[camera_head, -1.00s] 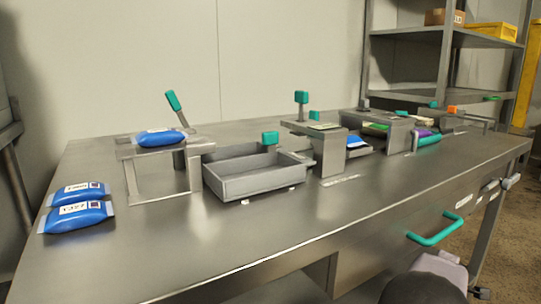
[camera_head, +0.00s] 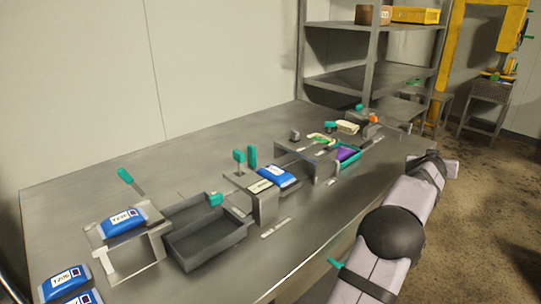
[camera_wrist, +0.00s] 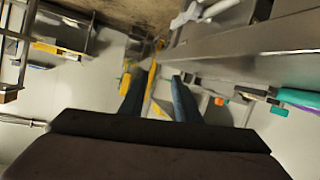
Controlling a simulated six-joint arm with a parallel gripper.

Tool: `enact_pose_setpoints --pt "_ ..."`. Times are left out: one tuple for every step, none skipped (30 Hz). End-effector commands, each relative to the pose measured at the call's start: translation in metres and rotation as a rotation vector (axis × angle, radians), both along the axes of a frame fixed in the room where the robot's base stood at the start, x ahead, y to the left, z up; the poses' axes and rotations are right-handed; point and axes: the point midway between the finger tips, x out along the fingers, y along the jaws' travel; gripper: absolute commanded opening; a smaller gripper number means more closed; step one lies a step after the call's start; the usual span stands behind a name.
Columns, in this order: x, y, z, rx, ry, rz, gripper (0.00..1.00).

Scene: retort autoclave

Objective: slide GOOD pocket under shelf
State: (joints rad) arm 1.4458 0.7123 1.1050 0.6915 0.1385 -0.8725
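I cannot read any label as GOOD, so I cannot tell which pocket is meant. On the bench, a low grey shelf (camera_head: 297,150) has a green item (camera_head: 321,139) on top. A purple pouch (camera_head: 346,153) in a teal-edged holder (camera_head: 352,160) lies at its right end. A grey block (camera_head: 262,200) with a label stands left of it, with a blue pouch (camera_head: 277,176) behind. In the wrist view, my gripper (camera_wrist: 156,78) has two dark fingers apart, with nothing between them. It is away from the bench items; its fingertips are not clear in the head view.
A blue pouch (camera_head: 121,222) sits on a grey stand (camera_head: 106,241), with more blue pouches (camera_head: 67,283) at front left. An empty grey tray (camera_head: 205,243) is beside the stand. Racks (camera_head: 372,84) stand behind the bench (camera_head: 190,160). My arm crosses its right front edge.

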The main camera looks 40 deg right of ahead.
Motion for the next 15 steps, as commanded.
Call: enact_pose_setpoints --pt "0.018 0.006 0.044 -0.005 -0.003 0.035 0.3" --pt "0.028 0.009 0.057 -0.004 -0.003 0.055 0.3" --pt "0.041 0.015 0.077 -0.004 -0.002 0.081 0.3" --pt "0.051 0.019 0.091 -0.004 0.0 0.102 0.3" --pt "0.06 0.024 0.105 -0.003 0.004 0.122 0.3" --pt "0.074 0.031 0.124 -0.002 0.007 0.152 0.3" --pt "0.083 0.036 0.137 -0.001 0.01 0.173 0.3" --pt "0.092 0.042 0.151 0.0 0.015 0.194 0.3" --pt "0.105 0.05 0.17 0.001 0.022 0.223 0.3" --pt "0.114 0.056 0.184 0.001 0.027 0.242 0.3" --pt "0.123 0.063 0.197 0.002 0.033 0.264 0.3" --pt "0.134 0.071 0.215 0.003 0.041 0.291 0.3" --pt "0.143 0.078 0.229 0.004 0.045 0.311 0.3" --pt "0.151 0.085 0.243 0.005 0.051 0.33 0.3" --pt "0.161 0.094 0.26 0.005 0.059 0.356 0.3"
